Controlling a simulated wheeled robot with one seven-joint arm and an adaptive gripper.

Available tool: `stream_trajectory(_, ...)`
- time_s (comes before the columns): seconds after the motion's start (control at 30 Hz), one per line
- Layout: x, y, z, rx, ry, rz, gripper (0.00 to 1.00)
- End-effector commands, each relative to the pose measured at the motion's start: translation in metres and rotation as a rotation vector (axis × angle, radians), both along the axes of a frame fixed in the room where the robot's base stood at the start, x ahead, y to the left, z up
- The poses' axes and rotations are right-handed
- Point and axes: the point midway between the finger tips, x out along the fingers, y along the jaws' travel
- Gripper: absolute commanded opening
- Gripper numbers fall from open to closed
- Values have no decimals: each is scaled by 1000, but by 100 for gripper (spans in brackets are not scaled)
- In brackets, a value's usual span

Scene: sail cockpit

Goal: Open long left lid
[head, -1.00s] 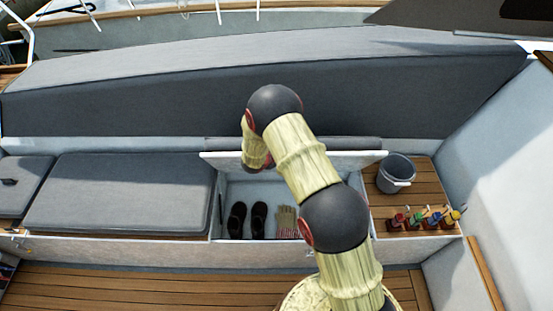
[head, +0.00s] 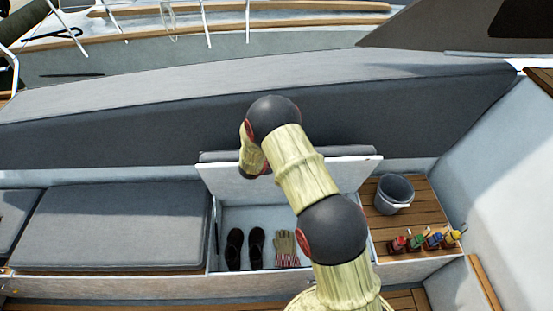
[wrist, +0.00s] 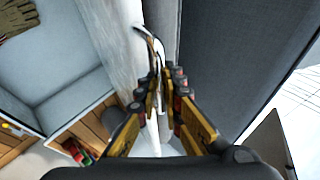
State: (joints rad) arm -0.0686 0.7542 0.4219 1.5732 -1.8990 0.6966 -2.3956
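The raised lid (head: 226,181) stands steeply above an open compartment in the middle of the bench. Its pale underside faces me and its grey cushion edge shows behind. In the wrist view the lid (wrist: 118,45) shows its pale face at left and grey cushion at right. In the head view my arm hides the gripper and part of the lid. A longer cushioned lid (head: 118,228) lies flat to the left.
The compartment holds dark shoes (head: 246,248) and gloves (head: 286,248). A grey bucket (head: 394,194) and several coloured bottles (head: 427,241) stand on the wooden bench top at right. A tall grey backrest (head: 400,120) runs behind the bench.

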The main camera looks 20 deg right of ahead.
Motion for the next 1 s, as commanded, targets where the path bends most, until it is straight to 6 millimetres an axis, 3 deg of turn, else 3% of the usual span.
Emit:
stream_trajectory(0.33,-1,0,-1,1,2,0,27)
stream_trajectory(0.67,-2,2,2,0,0,0,27)
stream_trajectory(1.0,-31,35,38,1,-1,3,27)
